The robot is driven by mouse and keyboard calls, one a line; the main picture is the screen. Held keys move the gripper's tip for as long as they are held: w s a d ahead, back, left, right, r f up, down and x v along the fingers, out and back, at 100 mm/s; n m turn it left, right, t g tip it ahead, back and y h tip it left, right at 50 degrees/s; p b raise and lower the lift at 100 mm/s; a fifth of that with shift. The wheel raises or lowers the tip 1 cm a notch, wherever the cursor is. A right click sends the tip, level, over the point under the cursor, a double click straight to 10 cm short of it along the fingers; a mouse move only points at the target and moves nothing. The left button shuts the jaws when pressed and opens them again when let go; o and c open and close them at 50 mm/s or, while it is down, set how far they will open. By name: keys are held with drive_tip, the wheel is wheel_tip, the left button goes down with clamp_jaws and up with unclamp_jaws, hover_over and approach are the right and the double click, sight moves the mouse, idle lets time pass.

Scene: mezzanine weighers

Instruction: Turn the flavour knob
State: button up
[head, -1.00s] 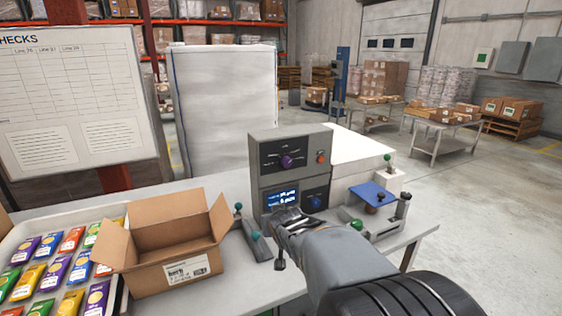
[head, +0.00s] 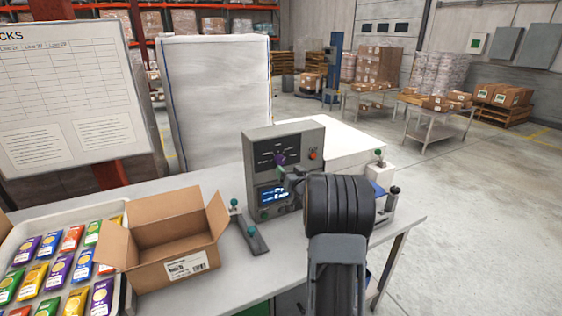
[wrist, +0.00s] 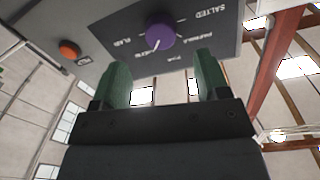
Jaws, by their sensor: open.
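The purple flavour knob (head: 280,158) sits on the upper dark panel of the grey control box (head: 252,142). In the wrist view the knob (wrist: 160,33) shows upside down, with a pale pointer line and labels around it, among them "SALTED" and "PLAIN". My gripper (wrist: 164,75) is open, its two green fingers apart with nothing between them. In the picture the knob lies just beyond the fingertips, between their lines; no contact shows. In the head view my gripper (head: 284,174) is at the box front, just below the knob, partly hidden by my arm.
An orange-red button (head: 314,154) is right of the knob; a lit blue display (head: 275,194) is below. An open cardboard box (head: 165,277) and a tray of colourful packets (head: 120,302) stand left. A green-knobbed lever (head: 250,233) is in front of the control box.

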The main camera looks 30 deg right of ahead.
sight(281, 163)
drive_tip(key=shift+w+d+p, duration=0.2)
drive_tip(key=shift+w+p, duration=0.1)
drive_tip(key=shift+w, duration=0.85)
drive_tip(key=shift+w+d+p, duration=0.25)
drive_tip(key=shift+w+p, duration=0.05)
drive_tip(key=shift+w, duration=0.85)
drive_tip(key=shift+w+d+p, duration=0.2)
drive_tip(key=shift+w+p, duration=0.1)
drive_tip(key=shift+w, duration=0.85)
drive_tip(key=c, duration=0.9)
